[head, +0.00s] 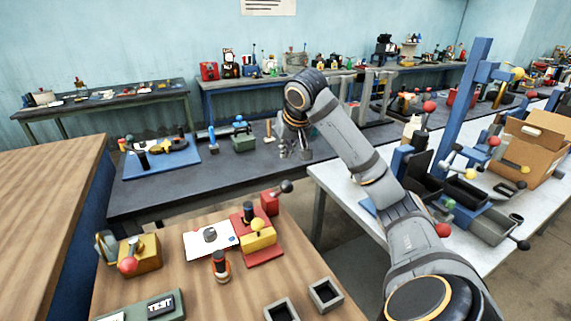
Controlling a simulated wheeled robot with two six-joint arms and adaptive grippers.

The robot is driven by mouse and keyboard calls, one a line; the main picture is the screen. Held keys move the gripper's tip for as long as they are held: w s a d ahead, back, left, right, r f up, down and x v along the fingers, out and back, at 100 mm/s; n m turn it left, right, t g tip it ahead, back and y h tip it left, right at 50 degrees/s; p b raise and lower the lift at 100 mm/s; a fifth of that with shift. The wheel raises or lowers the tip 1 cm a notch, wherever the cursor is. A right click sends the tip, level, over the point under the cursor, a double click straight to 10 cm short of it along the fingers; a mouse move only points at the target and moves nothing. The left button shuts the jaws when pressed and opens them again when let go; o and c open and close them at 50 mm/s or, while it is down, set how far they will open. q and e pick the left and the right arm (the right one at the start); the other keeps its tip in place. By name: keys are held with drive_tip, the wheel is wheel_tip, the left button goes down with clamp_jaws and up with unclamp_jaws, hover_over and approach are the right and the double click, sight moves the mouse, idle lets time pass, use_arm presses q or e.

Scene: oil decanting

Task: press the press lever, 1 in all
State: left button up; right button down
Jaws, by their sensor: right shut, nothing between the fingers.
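My right gripper (294,152) hangs pointing down at the end of my arm, in front of the dark grey bench. Its fingers look shut and empty, and it touches no lever. Which lever is the press lever is not clear from this view. A red and yellow device (258,238) with a black-knobbed upright stands on the wooden table, below and left of the gripper. Behind it a red block (270,203) carries a lever with a dark ball knob (286,186). A tall blue column (468,95) stands on the right bench, with a yellow knob at its top. My left gripper is not in view.
On the wooden table (200,290) stand a yellow block with a red ball (140,257), a white sheet (209,240), an orange-black cylinder (221,268) and two open square trays (325,294). A cardboard box (533,150) and several knobbed devices crowd the right bench.

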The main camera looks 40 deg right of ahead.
drive_tip(key=x, duration=0.9)
drive_tip(key=s, duration=0.1)
drive_tip(key=s+a, duration=0.1)
drive_tip(key=s, duration=0.1)
drive_tip(key=shift+s+a+f+b, duration=0.25)
drive_tip(key=shift+a+f+b, duration=0.05)
drive_tip(key=shift+a+f, duration=0.1)
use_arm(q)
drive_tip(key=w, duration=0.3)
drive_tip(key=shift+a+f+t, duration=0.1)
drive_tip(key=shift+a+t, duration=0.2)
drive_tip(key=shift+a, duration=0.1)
use_arm(e)
drive_tip(key=shift+w, duration=0.1)
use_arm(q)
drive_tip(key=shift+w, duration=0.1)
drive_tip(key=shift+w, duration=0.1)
